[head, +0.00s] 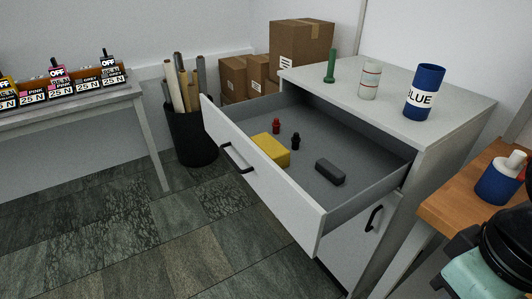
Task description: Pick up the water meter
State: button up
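I cannot make out a water meter for certain in the head view. An open white drawer (262,190) holds a yellow block (271,150), a small red piece (277,126), a small black piece (296,142) and a dark grey rounded block (330,172). My gripper's fingers do not show in this view.
A wooden bench (452,207) at right bears a blue and white bottle (500,179). A black and teal shape fills the lower right corner. A bin of rolls (190,135), boxes (300,52) and a table with labelled devices (60,119) stand left and behind. Tiled floor is clear front left.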

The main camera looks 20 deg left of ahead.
aim_at(277, 152)
jog(key=i+j, duration=0.1)
jog(key=i, duration=0.35)
jog(key=i+j+u, duration=0.1)
jog(key=i, duration=0.35)
